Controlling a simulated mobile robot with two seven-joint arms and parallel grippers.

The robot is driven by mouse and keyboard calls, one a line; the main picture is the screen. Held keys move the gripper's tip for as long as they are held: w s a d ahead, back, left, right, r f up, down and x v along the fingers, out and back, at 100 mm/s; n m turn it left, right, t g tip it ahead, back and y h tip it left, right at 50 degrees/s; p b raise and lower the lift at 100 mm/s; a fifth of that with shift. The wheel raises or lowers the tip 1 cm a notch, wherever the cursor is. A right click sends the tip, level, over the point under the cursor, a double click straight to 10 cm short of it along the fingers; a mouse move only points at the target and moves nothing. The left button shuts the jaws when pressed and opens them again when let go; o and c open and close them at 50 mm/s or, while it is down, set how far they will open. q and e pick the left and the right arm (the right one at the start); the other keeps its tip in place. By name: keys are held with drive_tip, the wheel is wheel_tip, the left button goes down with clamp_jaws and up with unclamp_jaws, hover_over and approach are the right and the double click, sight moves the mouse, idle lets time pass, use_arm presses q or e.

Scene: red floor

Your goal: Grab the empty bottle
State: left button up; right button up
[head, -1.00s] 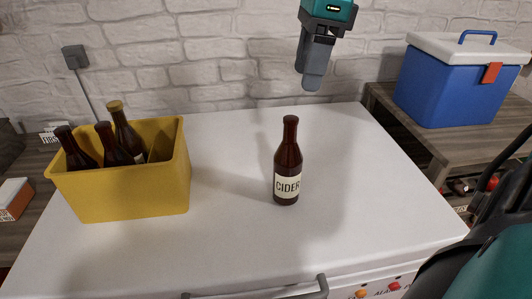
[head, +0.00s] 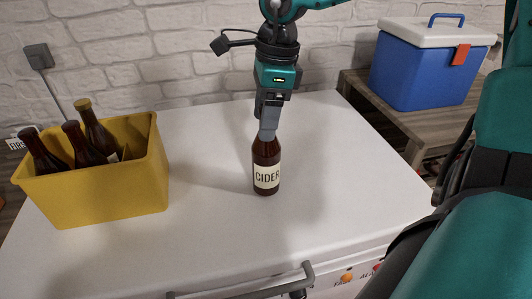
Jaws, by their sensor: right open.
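A brown bottle (head: 266,171) with a white CIDER label stands upright on the white freezer top (head: 205,215). My right gripper (head: 268,132) points down at the bottle's neck, and its fingers hide the neck and the mouth. The gripper is open; I cannot tell whether the fingers are around the neck or in front of it. My left gripper is not in view.
A yellow crate (head: 115,200) with several brown bottles (head: 90,145) stands at the left. A blue cooler (head: 415,75) with a white lid sits on a wooden table (head: 445,120) at the right. The white top around the bottle is clear.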

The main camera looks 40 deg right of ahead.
drive_tip(key=shift+f, duration=0.4)
clamp_jaws()
idle(0.4)
